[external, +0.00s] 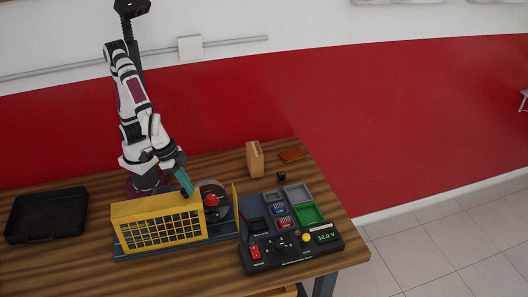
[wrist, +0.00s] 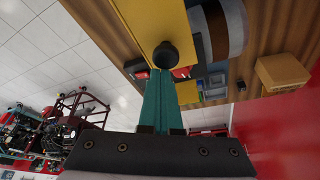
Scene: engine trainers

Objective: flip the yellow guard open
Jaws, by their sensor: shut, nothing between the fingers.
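The yellow guard (external: 160,222) is a box-like cover with a dark mesh front, on a blue-grey base on the wooden table. To its right, a disc-shaped part (external: 222,205) with a red knob (external: 211,200) shows uncovered. My gripper (external: 187,187) has teal fingers pointing down, just behind the guard's top right end. In the wrist view, my gripper (wrist: 162,85) is shut and empty, with its fingertips by a round black knob (wrist: 166,55) in front of the yellow guard (wrist: 150,22). I cannot tell whether they touch.
A control box (external: 290,248) with a red switch and a green display stands at the front right. A black tray (external: 47,214) lies at the left. A wooden block (external: 255,160) and several small bins stand behind the control box. The table's front strip is clear.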

